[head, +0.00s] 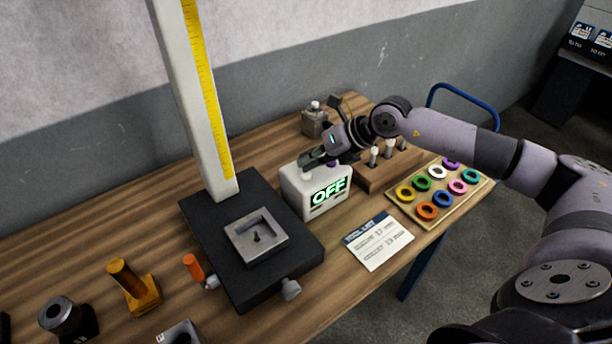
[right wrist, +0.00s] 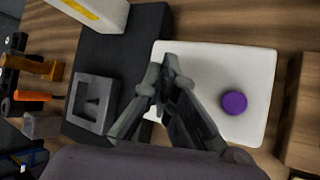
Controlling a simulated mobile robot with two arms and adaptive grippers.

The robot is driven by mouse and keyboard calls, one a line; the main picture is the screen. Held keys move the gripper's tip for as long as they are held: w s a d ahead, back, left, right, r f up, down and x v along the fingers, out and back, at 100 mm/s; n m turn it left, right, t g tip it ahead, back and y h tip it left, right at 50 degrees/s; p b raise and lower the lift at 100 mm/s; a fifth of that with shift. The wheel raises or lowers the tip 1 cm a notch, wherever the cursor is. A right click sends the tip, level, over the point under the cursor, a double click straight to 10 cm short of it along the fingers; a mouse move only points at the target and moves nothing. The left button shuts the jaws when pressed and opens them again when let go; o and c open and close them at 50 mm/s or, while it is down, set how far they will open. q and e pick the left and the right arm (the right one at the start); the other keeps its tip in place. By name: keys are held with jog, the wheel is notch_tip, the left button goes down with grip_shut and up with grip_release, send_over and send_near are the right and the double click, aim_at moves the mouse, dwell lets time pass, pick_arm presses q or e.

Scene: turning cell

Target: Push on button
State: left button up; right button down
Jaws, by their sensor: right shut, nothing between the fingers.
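A white box (head: 299,194) stands on the wooden bench, with a green lit "OFF" display (head: 329,191) on its front. From above in the right wrist view, the box top (right wrist: 206,56) carries a round purple button (right wrist: 234,102) near its right side. My right gripper (head: 308,163) is shut and empty over the left part of the box top. In the right wrist view its fingertips (right wrist: 168,66) lie to the left of the button, apart from it. In the head view the gripper partly covers the box top. My left gripper is not in view.
A dark stand (head: 205,243) with a tall ruled column (head: 196,95) is left of the box. A wooden block with pegs (head: 372,178) and a tray of colored rings (head: 408,204) are to the right. A printed card (head: 379,240) lies in front.

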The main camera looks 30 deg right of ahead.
jog(key=shift+f+b, duration=0.4)
jog(key=shift+f, duration=0.05)
jog(key=shift+r, duration=0.5)
jog(key=shift+r+p, duration=0.15)
jog(key=shift+p, duration=0.2)
notch_tip(320, 180, up, 6)
jog(key=p, duration=0.3)
